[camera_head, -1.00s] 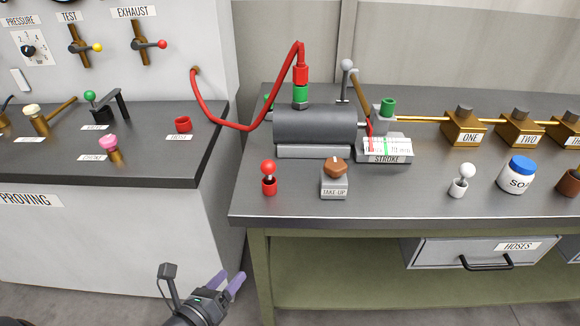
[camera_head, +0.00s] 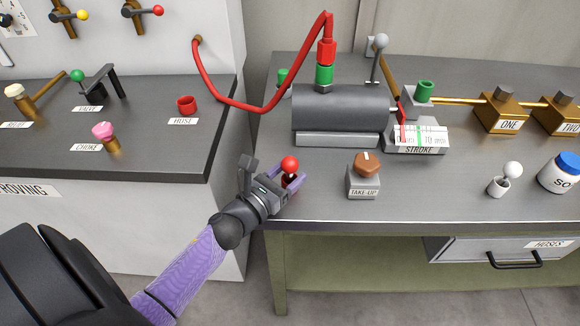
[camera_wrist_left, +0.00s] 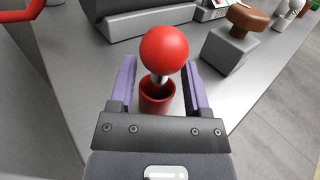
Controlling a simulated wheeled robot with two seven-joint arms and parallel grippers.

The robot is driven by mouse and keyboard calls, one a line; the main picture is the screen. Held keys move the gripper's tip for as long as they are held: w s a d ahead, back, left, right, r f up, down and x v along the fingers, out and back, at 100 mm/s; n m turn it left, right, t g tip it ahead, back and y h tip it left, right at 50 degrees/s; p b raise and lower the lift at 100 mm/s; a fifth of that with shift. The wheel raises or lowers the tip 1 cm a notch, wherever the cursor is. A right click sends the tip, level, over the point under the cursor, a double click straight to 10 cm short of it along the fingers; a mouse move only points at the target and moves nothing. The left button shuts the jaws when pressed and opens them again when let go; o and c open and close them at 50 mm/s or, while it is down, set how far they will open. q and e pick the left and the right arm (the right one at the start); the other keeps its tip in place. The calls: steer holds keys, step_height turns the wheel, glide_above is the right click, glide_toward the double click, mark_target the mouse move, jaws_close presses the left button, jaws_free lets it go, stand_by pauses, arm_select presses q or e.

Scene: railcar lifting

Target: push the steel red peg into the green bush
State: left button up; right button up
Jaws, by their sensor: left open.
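The red peg (camera_head: 290,164) has a red ball head and stands upright in a small red cup near the bench's front left edge. In the left wrist view the red ball (camera_wrist_left: 164,49) sits on a short steel shank above the red cup (camera_wrist_left: 157,98). My left gripper (camera_head: 288,182) is open, its purple fingers on either side of the cup and shank. I cannot tell whether they touch. A green bush (camera_head: 425,90) is on a grey block right of the dark cylinder. Another green piece (camera_head: 283,77) shows behind the cylinder's left end. My right gripper is out of view.
The dark cylinder (camera_head: 340,108) stands behind the peg, with a red hose attached on top. The take-up knob block (camera_head: 363,181) is just right of my gripper. A white-ball peg (camera_head: 511,170) and a jar (camera_head: 561,172) stand farther right.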

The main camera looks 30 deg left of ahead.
arm_select(q)
steer(key=shift+w, duration=0.35)
jaws_close()
